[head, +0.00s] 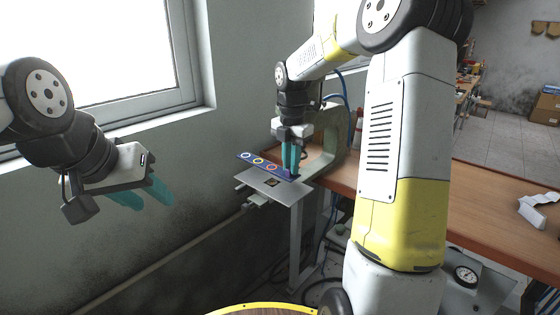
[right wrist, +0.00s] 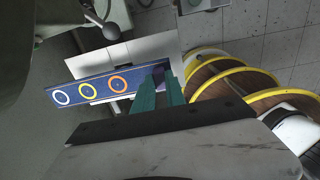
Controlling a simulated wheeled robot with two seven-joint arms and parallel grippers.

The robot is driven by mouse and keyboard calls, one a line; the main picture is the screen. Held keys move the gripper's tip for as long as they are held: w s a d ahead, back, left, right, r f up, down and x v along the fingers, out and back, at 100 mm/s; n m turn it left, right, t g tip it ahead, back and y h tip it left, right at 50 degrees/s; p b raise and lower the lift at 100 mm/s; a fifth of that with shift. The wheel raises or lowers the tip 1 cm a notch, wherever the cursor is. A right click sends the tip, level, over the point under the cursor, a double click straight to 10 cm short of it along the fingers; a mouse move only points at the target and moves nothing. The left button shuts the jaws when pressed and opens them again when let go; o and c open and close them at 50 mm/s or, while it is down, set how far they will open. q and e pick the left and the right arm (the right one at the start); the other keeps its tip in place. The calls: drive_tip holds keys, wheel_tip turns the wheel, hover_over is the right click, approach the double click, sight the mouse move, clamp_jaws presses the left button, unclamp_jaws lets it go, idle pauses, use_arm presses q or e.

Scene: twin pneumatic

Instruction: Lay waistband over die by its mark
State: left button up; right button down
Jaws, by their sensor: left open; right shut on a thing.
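The waistband is a flat dark blue strip (head: 264,164) with white, yellow and orange rings along it; it also shows in the right wrist view (right wrist: 74,91). My right gripper (head: 291,172) is shut on its right end, and its teal fingers (right wrist: 158,93) hide that end. The strip extends left from the fingers, above or against the back of a pale plate (head: 288,191); I cannot tell if they touch. A small dark square with an orange-brown centre (head: 271,183) is on the plate; I cannot tell whether it is the die. My left gripper (head: 148,197) is open and empty, left of the plate.
A grey-green C-shaped press frame (head: 331,150) stands behind the plate on a wooden bench (head: 470,202). A lever with a dark round knob (right wrist: 111,32) is near the strip. A wall and window are at left. A white object (head: 533,210) lies on the bench at right.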

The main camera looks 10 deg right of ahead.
sight(291, 178)
drive_tip(key=shift+f, duration=2.15)
drive_tip(key=shift+f, duration=0.3)
drive_tip(key=c, duration=1.3)
unclamp_jaws()
wheel_tip(291, 178, up, 7)
drive_tip(key=shift+r, duration=0.15)
drive_tip(key=s+a+r+m+t+y, duration=0.1)
drive_tip(key=s+r+m+t, duration=0.2)
drive_tip(key=s+m, duration=0.9)
drive_tip(key=s+a+r+m+t+y, duration=0.1)
drive_tip(key=s+r+m+t, duration=0.2)
drive_tip(key=s+m, duration=0.9)
drive_tip(key=shift+s+r+m, duration=0.2)
drive_tip(key=shift+r+m, duration=0.3)
drive_tip(key=shift+r, duration=0.15)
